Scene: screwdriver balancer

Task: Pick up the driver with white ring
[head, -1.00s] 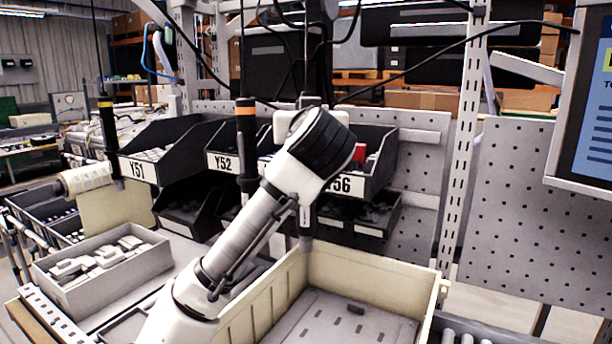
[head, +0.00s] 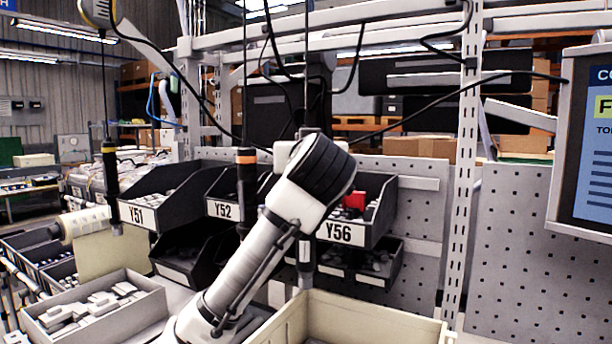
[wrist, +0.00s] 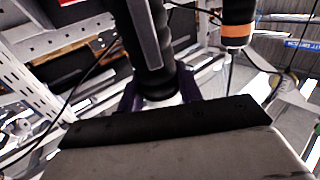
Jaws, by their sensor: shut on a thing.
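The driver in my gripper is a black hanging tool. In the wrist view its dark body (wrist: 150,45) runs down between my jaws, with a pale band at its lower end. My gripper (wrist: 160,93) is shut on it, with a dark finger on each side. In the head view my wrist hides the gripper and most of this driver; only its lower part (head: 306,258) shows below. A driver with an orange ring (head: 246,185) hangs to the left, also seen in the wrist view (wrist: 237,30). A driver with a yellow ring (head: 110,170) hangs at the far left.
Black bins labelled Y51 (head: 137,216), Y52 (head: 219,210) and Y56 (head: 338,233) stand behind the drivers. A cream tray (head: 372,318) lies below at the front. A grey box of parts (head: 150,312) is at lower left. A slotted post (head: 464,200) and screen (head: 590,150) stand right.

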